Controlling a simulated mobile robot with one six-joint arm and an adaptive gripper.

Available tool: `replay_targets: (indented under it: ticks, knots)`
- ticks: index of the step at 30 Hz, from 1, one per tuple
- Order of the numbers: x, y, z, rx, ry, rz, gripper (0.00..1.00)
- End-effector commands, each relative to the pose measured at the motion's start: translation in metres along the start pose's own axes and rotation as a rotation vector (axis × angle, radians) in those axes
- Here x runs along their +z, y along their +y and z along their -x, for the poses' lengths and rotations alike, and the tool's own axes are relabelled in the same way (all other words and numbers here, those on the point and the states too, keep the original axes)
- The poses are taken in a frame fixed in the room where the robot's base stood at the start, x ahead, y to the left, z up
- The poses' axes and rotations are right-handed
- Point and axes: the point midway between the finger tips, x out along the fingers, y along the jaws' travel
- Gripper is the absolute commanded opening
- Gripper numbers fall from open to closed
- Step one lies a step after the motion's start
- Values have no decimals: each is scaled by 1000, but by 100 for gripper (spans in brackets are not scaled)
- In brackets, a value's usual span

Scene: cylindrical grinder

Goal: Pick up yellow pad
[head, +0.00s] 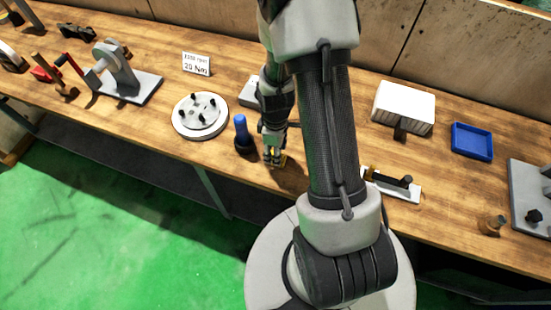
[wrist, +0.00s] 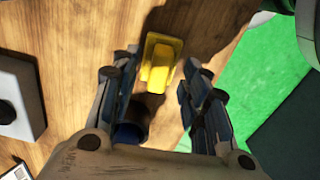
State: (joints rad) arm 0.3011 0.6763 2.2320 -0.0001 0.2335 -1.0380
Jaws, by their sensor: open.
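The yellow pad (wrist: 160,62) lies on the wooden bench, near its front edge, in the upper middle of the wrist view. It is a small block with a raised middle. My gripper (wrist: 160,88) is open, and the pad shows between and just beyond its two fingers. In the head view my gripper (head: 274,158) points down at the bench front, and only a bit of yellow shows at its fingertips. I cannot tell whether the fingers touch the pad.
A blue-topped dark cylinder (head: 241,135) stands close left of my gripper; its dark body (wrist: 130,122) shows beside a finger in the wrist view. A round plate with pegs (head: 200,116) is further left. A blue tray (head: 472,142) lies at the right. Green floor lies beyond the edge.

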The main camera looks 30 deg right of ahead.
Motion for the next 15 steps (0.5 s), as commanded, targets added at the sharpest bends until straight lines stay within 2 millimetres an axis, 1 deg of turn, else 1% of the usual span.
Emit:
replay_targets:
  ticks: [1,5,12,15]
  knots:
    - [0,-1,-10,-3,-2,0,42]
    - [0,0,-21,-1,-1,0,42]
    - [0,0,-21,1,0,0,42]
    - [0,0,-21,1,0,0,36]
